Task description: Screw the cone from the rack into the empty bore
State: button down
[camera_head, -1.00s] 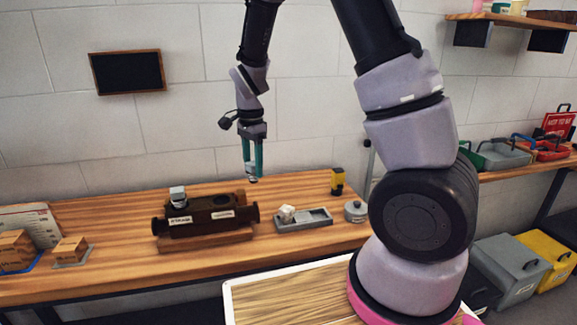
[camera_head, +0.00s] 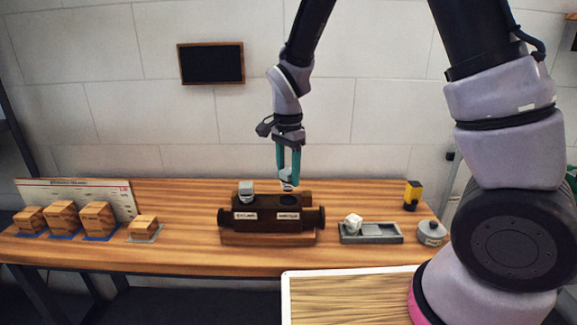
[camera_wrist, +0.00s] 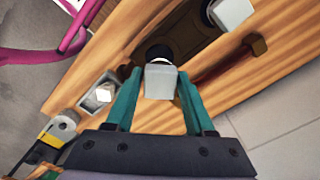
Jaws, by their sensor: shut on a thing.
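My gripper (camera_head: 288,178) is shut on a pale grey cone (camera_wrist: 160,82), which shows between the teal fingertips in the wrist view. In the head view the held cone (camera_head: 288,186) is small and partly covered by the fingers. It hangs over the right end of the dark brown block (camera_head: 268,232). A dark round opening, the empty bore (camera_wrist: 157,52), shows just past the cone; I cannot tell whether the cone touches it. A similar grey piece (camera_head: 246,192) stands in the block's left end. The grey rack (camera_head: 386,232) lies to the right and holds a white piece (camera_head: 353,222).
A round grey pot (camera_head: 431,233) and a yellow and black item (camera_head: 412,195) stand right of the rack. Several wooden boxes (camera_head: 97,220) and a paper board (camera_head: 80,193) are at the left. The bench between the boxes and the block is clear.

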aim_at(288, 185)
jog(key=shift+f, duration=1.95)
jog(key=m, duration=0.6)
jog(key=shift+m, duration=1)
